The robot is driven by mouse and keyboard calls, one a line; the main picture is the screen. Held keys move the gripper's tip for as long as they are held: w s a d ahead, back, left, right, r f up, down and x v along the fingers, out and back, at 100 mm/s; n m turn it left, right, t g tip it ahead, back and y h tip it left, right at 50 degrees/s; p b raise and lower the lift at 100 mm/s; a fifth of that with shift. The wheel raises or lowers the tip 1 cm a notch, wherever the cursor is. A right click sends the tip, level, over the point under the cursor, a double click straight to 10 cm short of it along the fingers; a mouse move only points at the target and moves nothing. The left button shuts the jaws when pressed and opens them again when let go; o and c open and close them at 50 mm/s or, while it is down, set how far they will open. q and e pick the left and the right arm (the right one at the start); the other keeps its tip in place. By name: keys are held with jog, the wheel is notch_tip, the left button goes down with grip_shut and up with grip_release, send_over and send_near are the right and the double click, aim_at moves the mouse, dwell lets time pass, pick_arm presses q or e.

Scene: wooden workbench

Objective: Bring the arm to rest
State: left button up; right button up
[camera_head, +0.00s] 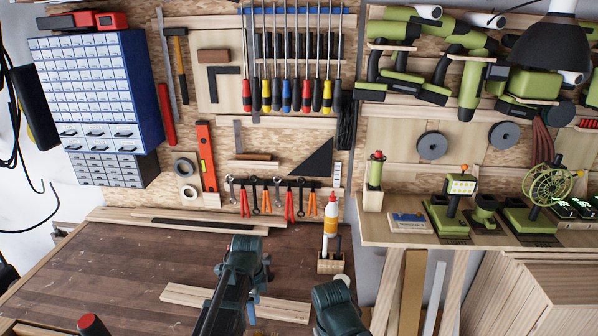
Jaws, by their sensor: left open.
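My left arm reaches up from the bottom edge over the wooden workbench (120,265). Its dark teal wrist bends over near the middle. My left gripper (254,298) hangs below that wrist, open, over the bench near a pale wooden board; it is small and partly hidden by the arm. I see nothing between its fingers. A dark teal link of my right arm shows at the bottom, right of the left arm; its gripper is not visible.
A pale board (185,295) lies under the left arm. A glue bottle (331,222) stands in a wooden holder (330,264) at the bench's back right. Wood strips (180,222) lie along the back. The bench's left part is mostly clear. A red-topped object (92,325) shows bottom left.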

pick_arm(q)
jog(key=s+d+f+n+y+b, duration=0.1)
jog(key=s+d+f+n+b, duration=0.3)
jog(key=s+d+n, duration=0.6)
jog(key=s+n, duration=0.3)
jog(key=n, duration=0.1)
jog(key=shift+s, duration=0.4)
